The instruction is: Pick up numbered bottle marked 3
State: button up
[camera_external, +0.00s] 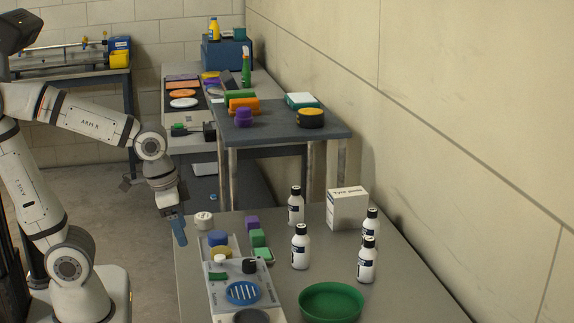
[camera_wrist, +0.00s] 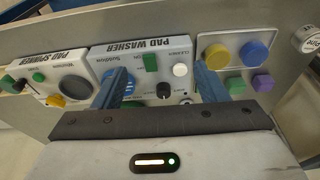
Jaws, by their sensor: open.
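Several white bottles with black caps stand upright on the near grey table: one at the back (camera_external: 296,206), one in front of it (camera_external: 300,247), and two at the right, one farther back (camera_external: 371,224) and one nearer (camera_external: 367,261). Their numbers are too small to read, so I cannot tell which is marked 3. My gripper (camera_external: 180,231) hangs at the table's left edge, well left of the bottles. Its blue fingers are apart and empty in the wrist view (camera_wrist: 162,80), over the pad washer panel (camera_wrist: 140,62). No black-capped bottle shows in the wrist view.
A white box (camera_external: 347,209) stands behind the right bottles. A green bowl (camera_external: 331,302) sits in front. A tray of coloured knobs (camera_external: 232,243) and the panel with a blue slotted disc (camera_external: 243,292) lie between my gripper and the bottles. The wall runs along the right.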

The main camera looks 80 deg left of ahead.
jog(key=w+a+r+m+g+p, duration=0.2)
jog(key=w+r, duration=0.1)
jog(key=w, duration=1.4)
jog(key=m+p, duration=0.1)
jog(key=m, duration=0.1)
send_over(301, 226)
jog(key=shift+g, duration=0.3)
jog(key=f, duration=0.4)
jog(key=shift+d+f, duration=0.1)
jog(key=shift+d, duration=0.2)
jog(key=shift+w+a+f, duration=0.1)
jog(key=shift+w+f, duration=0.1)
jog(key=shift+w, duration=0.1)
jog(key=shift+w+f, duration=0.1)
jog(key=shift+f, duration=0.25)
jog(key=f, duration=0.2)
jog(key=f+p, duration=0.1)
jog(key=f, duration=0.3)
jog(key=shift+s+a+f, duration=0.1)
jog(key=shift+s+a, duration=0.2)
jog(key=shift+s, duration=0.05)
jog(key=shift+f+p, duration=0.3)
jog(key=shift+f, duration=0.2)
jog(key=shift+c, duration=0.6)
